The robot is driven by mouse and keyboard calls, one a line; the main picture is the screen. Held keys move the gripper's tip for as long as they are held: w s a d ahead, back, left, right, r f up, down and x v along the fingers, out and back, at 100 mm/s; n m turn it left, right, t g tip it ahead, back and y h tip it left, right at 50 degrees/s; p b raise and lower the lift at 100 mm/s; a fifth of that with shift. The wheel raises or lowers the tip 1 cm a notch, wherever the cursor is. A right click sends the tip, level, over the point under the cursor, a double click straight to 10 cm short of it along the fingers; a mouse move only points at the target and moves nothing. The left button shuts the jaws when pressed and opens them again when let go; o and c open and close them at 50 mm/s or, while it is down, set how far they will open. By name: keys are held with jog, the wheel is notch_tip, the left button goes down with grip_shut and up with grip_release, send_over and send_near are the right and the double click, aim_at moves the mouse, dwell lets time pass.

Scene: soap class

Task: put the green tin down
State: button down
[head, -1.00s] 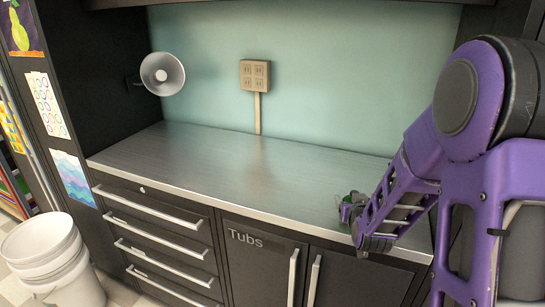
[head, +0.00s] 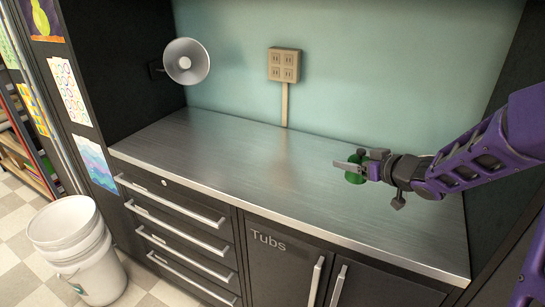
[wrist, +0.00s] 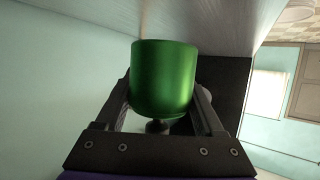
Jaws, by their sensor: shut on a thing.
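The green tin (wrist: 164,80) is a smooth metallic green cylinder. In the wrist view it sits between the two fingers of my gripper (wrist: 163,108), which is shut on it. In the head view my gripper (head: 364,168) reaches in from the right over the right half of the metal counter (head: 240,160). There the tin (head: 354,177) shows only as a small green patch, partly hidden by the fingers. I cannot tell for sure whether the tin touches the counter or hangs above it.
The counter top is bare to the left and front of my gripper. A grey round lamp (head: 186,61) and a socket box (head: 284,65) are on the walls. Drawers (head: 180,225) and a cupboard marked Tubs (head: 275,262) lie below. White buckets (head: 78,250) stand on the floor at left.

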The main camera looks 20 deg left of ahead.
aim_at(344, 202)
jog(key=shift+s+a+r, duration=0.1)
jog(key=shift+r, duration=0.05)
jog(key=shift+n+g+y, duration=0.3)
notch_tip(344, 202, down, 10)
jog(key=b, duration=0.2)
jog(key=shift+a+b, duration=0.1)
jog(key=shift+b, duration=0.3)
grip_release()
jog(key=shift+s+d+r, duration=0.15)
jog(key=shift+s+d, duration=0.05)
jog(key=p+v, duration=0.2)
jog(key=v, duration=0.9)
jog(key=shift+s+d+r, duration=0.1)
jog(key=shift+s+r, duration=0.05)
jog(key=shift+s, duration=0.1)
